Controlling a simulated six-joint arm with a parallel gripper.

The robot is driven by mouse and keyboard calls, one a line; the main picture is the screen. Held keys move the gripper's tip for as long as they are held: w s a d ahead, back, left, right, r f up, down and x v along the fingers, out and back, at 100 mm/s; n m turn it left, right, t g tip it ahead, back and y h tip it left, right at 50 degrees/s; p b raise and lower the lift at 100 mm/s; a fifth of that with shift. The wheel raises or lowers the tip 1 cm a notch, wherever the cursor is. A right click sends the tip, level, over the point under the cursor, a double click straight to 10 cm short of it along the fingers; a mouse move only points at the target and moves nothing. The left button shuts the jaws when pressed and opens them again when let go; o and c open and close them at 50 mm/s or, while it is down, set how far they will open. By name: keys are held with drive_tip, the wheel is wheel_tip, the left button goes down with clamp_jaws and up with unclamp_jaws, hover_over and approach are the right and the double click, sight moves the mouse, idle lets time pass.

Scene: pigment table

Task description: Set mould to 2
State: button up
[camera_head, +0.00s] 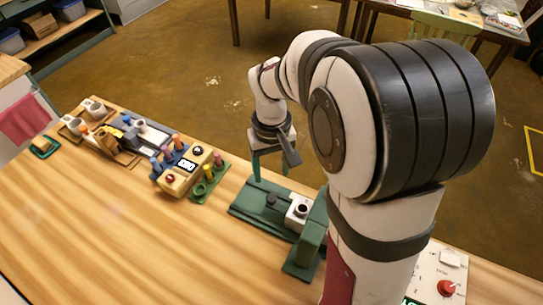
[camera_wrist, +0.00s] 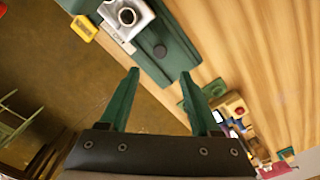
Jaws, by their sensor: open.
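My gripper (camera_head: 271,171) is open and empty, with its green fingers above the far side of the green base (camera_head: 249,213). In the wrist view the fingertips of my gripper (camera_wrist: 160,74) are spread wide, with the base beyond them. A white block (camera_head: 297,220) with a dark round opening sits on the base; it also shows in the wrist view (camera_wrist: 118,28). No readable number marks a mould setting, and I cannot tell which part is the mould. My arm hides the table on the right.
A yellow box (camera_head: 178,184) with a display and red button stands to the left, with coloured pegs around it. Trays with cups (camera_head: 97,112) lie at the far left. A white panel with a red knob (camera_head: 447,287) is at right. The front-left table (camera_head: 110,220) is clear.

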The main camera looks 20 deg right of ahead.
wheel_tip(320, 180, up, 5)
drive_tip(key=shift+r, duration=0.1)
idle(0.3)
